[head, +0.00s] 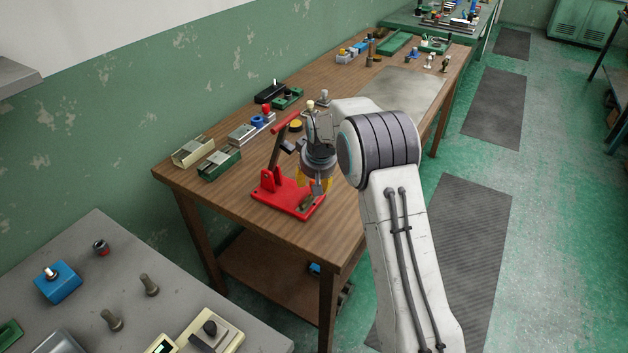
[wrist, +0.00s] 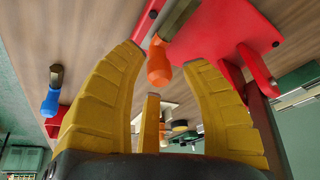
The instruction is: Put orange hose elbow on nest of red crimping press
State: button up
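The red crimping press (head: 270,190) stands on the wooden table with its lever raised; its red base also shows in the wrist view (wrist: 225,28). The orange hose elbow (wrist: 158,64) has an olive metal end (wrist: 180,14) lying over the red base; I cannot tell how fully it sits in the nest. In the head view only the olive end (head: 307,203) shows. My gripper (head: 316,188) is just above the press base. Its yellow fingers (wrist: 165,58) are spread, with the orange end between and beyond the tips, seemingly not gripped.
A blue elbow-like piece (wrist: 50,102) lies left in the wrist view. A grey mat (head: 405,90) lies clear to the right. A grey table (head: 95,250) is front left.

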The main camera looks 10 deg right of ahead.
jog(key=shift+r+p, duration=0.45)
jog(key=shift+r, duration=0.1)
jog(key=b+v, duration=0.3)
jog(key=v, duration=0.9)
jog(key=s+r, duration=0.2)
jog(key=s, duration=0.7)
jog(key=s+r, duration=0.2)
jog(key=s, duration=0.8)
jog(key=s+f, duration=0.2)
jog(key=s, duration=0.6)
jog(key=s+f, duration=0.3)
jog(key=s, duration=0.6)
jog(key=shift+f+g, duration=0.3)
jog(key=shift+g, duration=0.1)
jog(key=shift+r, duration=0.1)
jog(key=shift+r, duration=0.3)
